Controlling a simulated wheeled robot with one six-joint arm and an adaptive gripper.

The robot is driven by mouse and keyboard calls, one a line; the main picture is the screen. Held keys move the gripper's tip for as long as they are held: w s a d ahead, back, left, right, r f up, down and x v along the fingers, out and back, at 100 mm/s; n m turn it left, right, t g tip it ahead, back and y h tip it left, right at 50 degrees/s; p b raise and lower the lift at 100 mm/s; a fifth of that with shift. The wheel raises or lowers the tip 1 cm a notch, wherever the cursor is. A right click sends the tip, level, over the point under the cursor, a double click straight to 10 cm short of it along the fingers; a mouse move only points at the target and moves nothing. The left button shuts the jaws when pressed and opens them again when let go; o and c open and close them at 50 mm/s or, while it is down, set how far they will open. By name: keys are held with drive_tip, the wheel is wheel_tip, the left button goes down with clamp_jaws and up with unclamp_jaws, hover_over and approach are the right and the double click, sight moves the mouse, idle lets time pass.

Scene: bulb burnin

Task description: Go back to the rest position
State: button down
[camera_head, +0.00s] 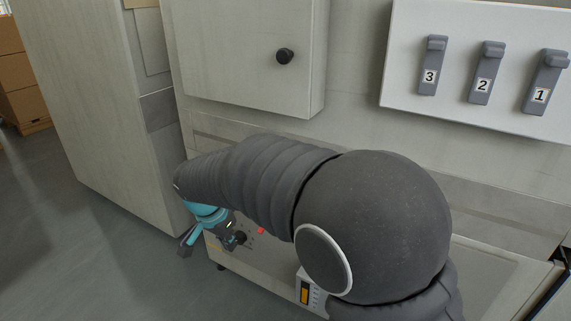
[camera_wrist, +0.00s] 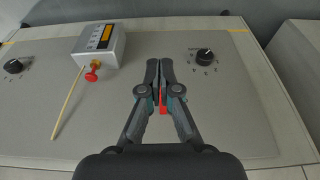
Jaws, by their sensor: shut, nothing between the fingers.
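My gripper (camera_wrist: 159,72) is shut and empty in the wrist view. Its fingertips meet above a grey panel (camera_wrist: 110,120). A red part (camera_wrist: 163,101) shows between the fingers, and I cannot tell what it belongs to. In the head view my dark arm stretches to the left, and the gripper (camera_head: 186,247) hangs at its far end, small and partly hidden, beside the low panel front.
A grey box with a yellow face (camera_wrist: 98,45), a red knob (camera_wrist: 92,74) and a thin yellow stick (camera_wrist: 69,103) are left of the gripper. Dials (camera_wrist: 204,54) sit on the panel. Numbered levers (camera_head: 483,72) are on the wall board. Floor (camera_head: 90,260) is clear at left.

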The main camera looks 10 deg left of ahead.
drive_tip(key=s+d+f+n, duration=0.2)
drive_tip(key=s+d+n, duration=0.15)
drive_tip(key=n, duration=0.25)
drive_tip(key=s+d+r+t+p, duration=0.1)
drive_tip(key=s+d+r, duration=0.3)
drive_tip(key=d, duration=0.8)
drive_tip(key=s+d+r+m+t+p, duration=0.1)
drive_tip(key=s+d+r+p, duration=0.2)
drive_tip(key=d+r, duration=0.6)
drive_tip(key=s+d+r+m+y+p, duration=0.1)
drive_tip(key=s+d+r+p, duration=0.2)
drive_tip(key=d, duration=1.3)
drive_tip(key=s+r, duration=0.3)
drive_tip(key=shift+r+t, duration=0.2)
drive_tip(key=shift+t, duration=0.2)
drive_tip(key=shift+a, duration=0.15)
